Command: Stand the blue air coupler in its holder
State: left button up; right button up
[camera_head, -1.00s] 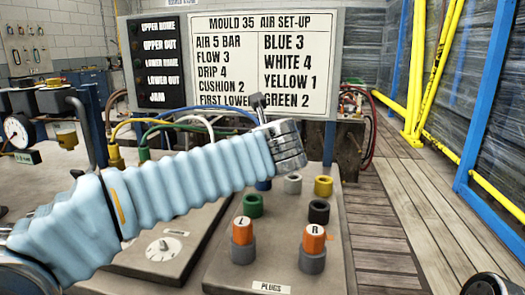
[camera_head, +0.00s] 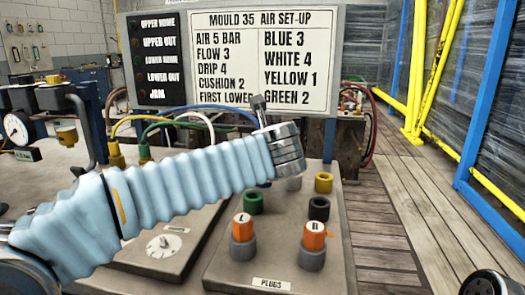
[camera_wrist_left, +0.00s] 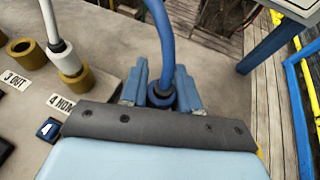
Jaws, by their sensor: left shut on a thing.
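My left gripper (camera_head: 290,152) reaches in from the left above the plug board (camera_head: 222,272). In the left wrist view, its two fingers (camera_wrist_left: 161,92) are closed on the blue air coupler (camera_wrist_left: 160,97), at the end of a blue hose (camera_wrist_left: 163,45). In the head view, the arm and gripper hide the coupler. A blue ring (camera_head: 263,184), which looks like the blue holder, shows partly under the sleeve, left of the white holder (camera_head: 293,184). I cannot tell how far apart coupler and holder are.
Green (camera_head: 253,204), yellow (camera_head: 323,182) and black (camera_head: 319,208) holders stand close by. Two orange-topped plugs, L (camera_head: 242,230) and R (camera_head: 314,236), stand in front. A sign (camera_head: 263,62) rises behind. Other hoses run behind my arm.

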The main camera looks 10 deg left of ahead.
pick_arm(q)
jog(key=shift+f, duration=0.25)
dwell(0.4)
jog(key=shift+f, duration=0.35)
jog(key=o, duration=1.5)
jog(key=shift+r, duration=0.1)
